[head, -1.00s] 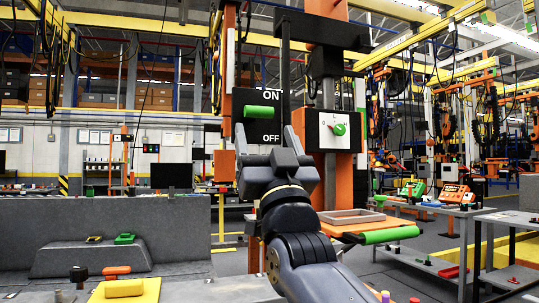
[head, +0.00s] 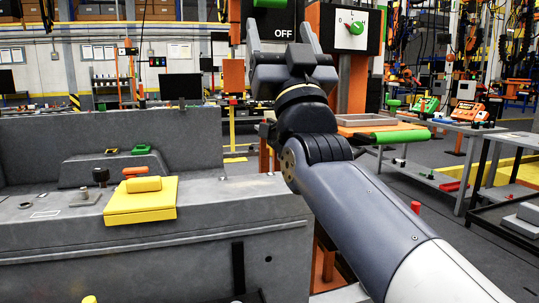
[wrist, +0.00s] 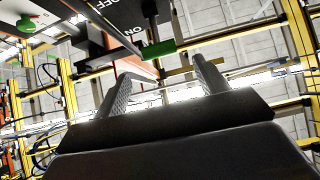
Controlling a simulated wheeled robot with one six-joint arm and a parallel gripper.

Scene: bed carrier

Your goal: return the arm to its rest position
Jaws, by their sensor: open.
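My gripper (head: 282,38) is raised in front of the orange post in the head view. Its two fingers stand apart, point upward and hold nothing. In the wrist view the open fingers (wrist: 160,85) show with clear space between them. The green handle (wrist: 158,49) of the ON/OFF panel shows beyond the fingers in the wrist view. In the head view the handle (head: 270,3) is cut by the top edge, above the OFF label. My arm reaches up from the lower right.
A grey bench (head: 120,260) with a yellow block (head: 140,205) on it stands at the left. A green bar (head: 402,136) and a tray (head: 372,122) lie right of my arm. A grey table (head: 470,146) stands farther right. Open floor shows between them.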

